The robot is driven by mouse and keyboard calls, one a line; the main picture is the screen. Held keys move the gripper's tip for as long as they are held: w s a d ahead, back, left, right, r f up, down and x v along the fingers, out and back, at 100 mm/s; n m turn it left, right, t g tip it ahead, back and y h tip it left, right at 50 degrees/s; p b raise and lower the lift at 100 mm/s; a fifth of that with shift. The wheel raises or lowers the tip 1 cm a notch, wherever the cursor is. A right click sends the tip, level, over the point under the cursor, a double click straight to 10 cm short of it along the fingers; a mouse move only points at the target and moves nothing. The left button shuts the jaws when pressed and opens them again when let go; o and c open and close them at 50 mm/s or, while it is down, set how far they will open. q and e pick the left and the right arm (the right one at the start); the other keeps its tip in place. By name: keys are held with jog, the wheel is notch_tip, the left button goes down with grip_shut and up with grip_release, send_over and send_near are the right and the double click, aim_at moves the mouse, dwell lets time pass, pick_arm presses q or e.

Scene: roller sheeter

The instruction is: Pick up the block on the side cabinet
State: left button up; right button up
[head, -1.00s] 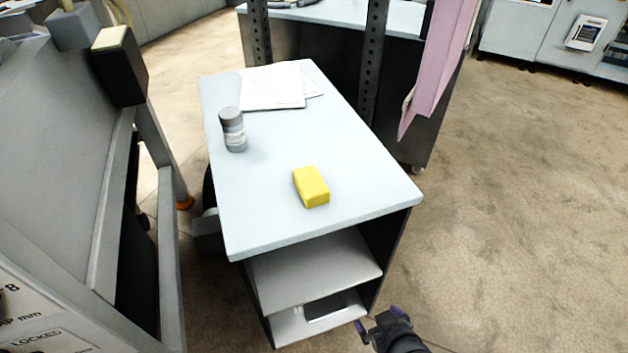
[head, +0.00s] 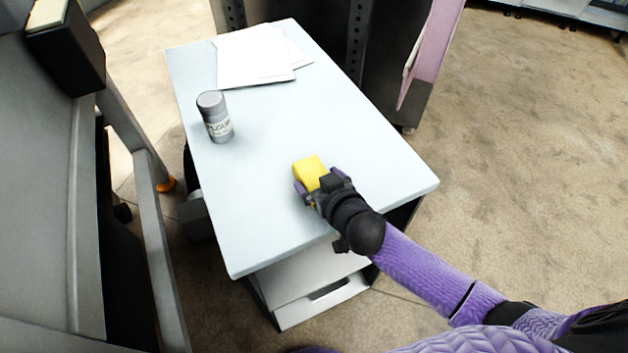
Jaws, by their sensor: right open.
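The yellow block (head: 310,170) lies on the pale top of the side cabinet (head: 240,215), right of its middle. My right gripper (head: 318,185) reaches in from the lower right and is at the block's near end. Its purple fingers are open, with one at the block's left side and one at its right. The gripper hides the near part of the block, and I cannot tell whether the fingers touch it. My left gripper is not in view.
A grey bottle (head: 215,116) stands on the cabinet, left of the block. White papers (head: 255,58) lie at the cabinet's far end. A grey machine frame (head: 150,210) stands close on the left. A dark rack with a pink sheet (head: 432,55) is behind. Floor on the right is clear.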

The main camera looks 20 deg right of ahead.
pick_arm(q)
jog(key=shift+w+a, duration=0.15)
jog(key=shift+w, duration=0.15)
pick_arm(e)
jog(key=shift+w, duration=0.15)
jog(key=shift+c, duration=0.3)
